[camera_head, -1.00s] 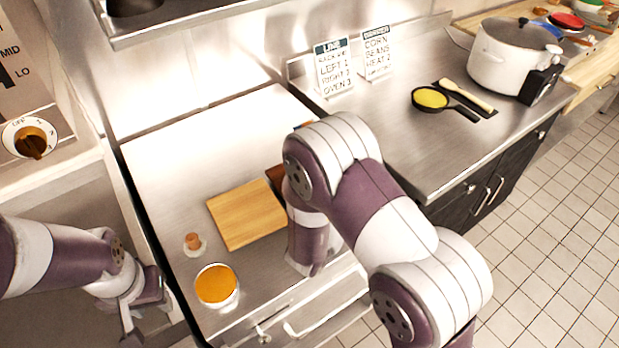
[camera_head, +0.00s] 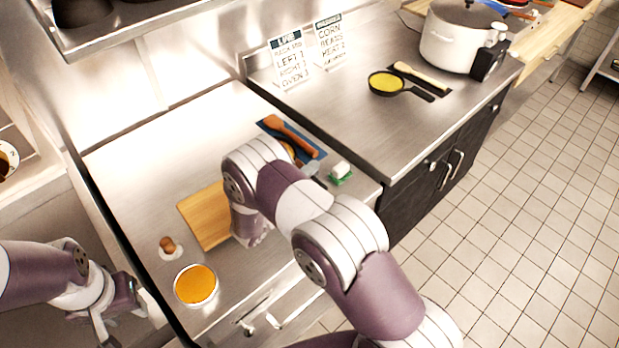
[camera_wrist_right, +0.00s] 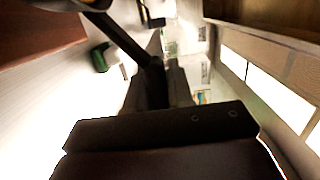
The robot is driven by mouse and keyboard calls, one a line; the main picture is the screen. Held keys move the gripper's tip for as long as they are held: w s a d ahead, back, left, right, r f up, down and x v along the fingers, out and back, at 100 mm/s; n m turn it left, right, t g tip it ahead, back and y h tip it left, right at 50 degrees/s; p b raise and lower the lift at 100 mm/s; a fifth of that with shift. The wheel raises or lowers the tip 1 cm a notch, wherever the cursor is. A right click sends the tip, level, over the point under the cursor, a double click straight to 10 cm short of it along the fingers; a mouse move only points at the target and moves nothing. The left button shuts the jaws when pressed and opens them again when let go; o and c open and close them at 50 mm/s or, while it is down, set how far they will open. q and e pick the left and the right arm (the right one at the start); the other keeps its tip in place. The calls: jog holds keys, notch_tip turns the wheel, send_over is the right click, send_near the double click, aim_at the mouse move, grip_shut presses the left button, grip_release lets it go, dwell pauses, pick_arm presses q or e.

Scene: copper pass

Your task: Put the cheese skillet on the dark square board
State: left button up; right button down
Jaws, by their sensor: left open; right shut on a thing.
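My right gripper (camera_wrist_right: 160,85) is shut on the black handle (camera_wrist_right: 125,42) of a skillet; only an edge of its pan shows at the top of the right wrist view. Its contents are out of sight. In the head view my right arm hides this gripper and skillet. A reddish-brown board surface (camera_wrist_right: 38,32) shows at upper left in the wrist view, apparently the dark square board; in the head view my arm covers that spot, right of the light wooden board (camera_head: 203,218). My left gripper (camera_head: 118,318) is open and empty at lower left.
A black skillet with yellow contents (camera_head: 385,83) sits on the right counter near a white pot (camera_head: 455,40). A blue mat (camera_head: 268,127) with a wooden-handled tool (camera_head: 292,135) and a green-white sponge (camera_head: 341,172) lie behind my right arm. An orange-filled container (camera_head: 196,286) stands in front.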

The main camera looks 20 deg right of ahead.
notch_tip(320, 180, down, 2)
jog(key=shift+f, duration=0.4)
jog(key=c, duration=1)
grip_release()
jog(key=shift+s, duration=0.1)
pick_arm(q)
jog(key=shift+r, duration=0.3)
pick_arm(e)
jog(key=shift+r, duration=0.1)
